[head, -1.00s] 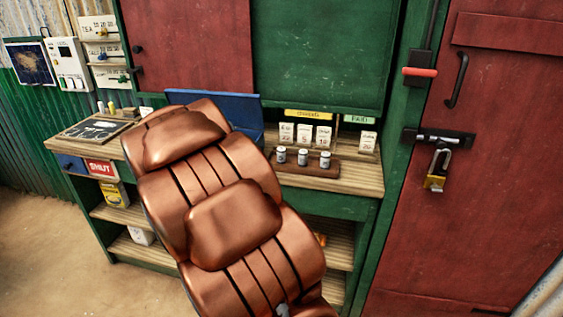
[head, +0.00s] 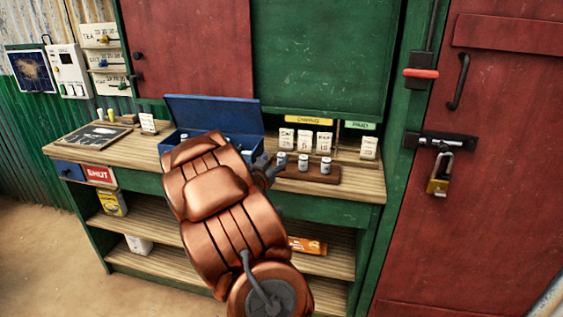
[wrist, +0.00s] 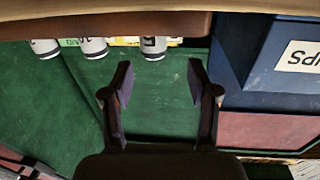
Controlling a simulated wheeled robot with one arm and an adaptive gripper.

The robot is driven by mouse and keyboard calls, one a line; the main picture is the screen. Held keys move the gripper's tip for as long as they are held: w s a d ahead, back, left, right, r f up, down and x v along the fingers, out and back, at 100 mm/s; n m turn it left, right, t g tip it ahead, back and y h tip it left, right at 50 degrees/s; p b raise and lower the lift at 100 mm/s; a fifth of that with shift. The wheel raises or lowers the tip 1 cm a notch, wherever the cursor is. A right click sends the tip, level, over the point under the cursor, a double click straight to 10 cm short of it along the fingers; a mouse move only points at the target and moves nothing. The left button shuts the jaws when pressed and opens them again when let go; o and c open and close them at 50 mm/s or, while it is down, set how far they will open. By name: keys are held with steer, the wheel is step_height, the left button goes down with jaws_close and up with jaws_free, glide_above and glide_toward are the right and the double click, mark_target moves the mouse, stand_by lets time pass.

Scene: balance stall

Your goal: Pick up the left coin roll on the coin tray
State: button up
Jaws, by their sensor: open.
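The coin tray (head: 312,175) is a brown wooden strip on the counter, with three pale, grey-topped coin rolls standing in a row. The left coin roll (head: 281,158) is nearest my gripper (head: 266,169), which is just to its left and partly hidden by my arm. In the wrist view, which looks upside down, my gripper (wrist: 160,78) is open and empty. The left coin roll shows there (wrist: 154,46) beyond the fingertips, roughly in line with the gap and apart from both fingers. The middle coin roll (head: 303,161) and right coin roll (head: 325,163) stand beside it.
An open blue cash box (head: 215,110) stands left of the tray, partly behind my arm. White price cards (head: 305,138) stand behind the rolls. A chalkboard slate (head: 95,137) lies on the left counter. The counter right of the tray (head: 362,182) is clear.

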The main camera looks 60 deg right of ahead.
mark_target(280, 156)
steer(key=x, duration=0.3)
steer(key=shift+s+d+f+p, duration=0.15)
steer(key=shift+s+d+p, duration=0.15)
steer(key=shift+d+p, duration=0.05)
steer(key=shift+x, duration=0.75)
steer(key=shift+c, duration=0.4)
steer(key=shift+w, duration=0.1)
jaws_close()
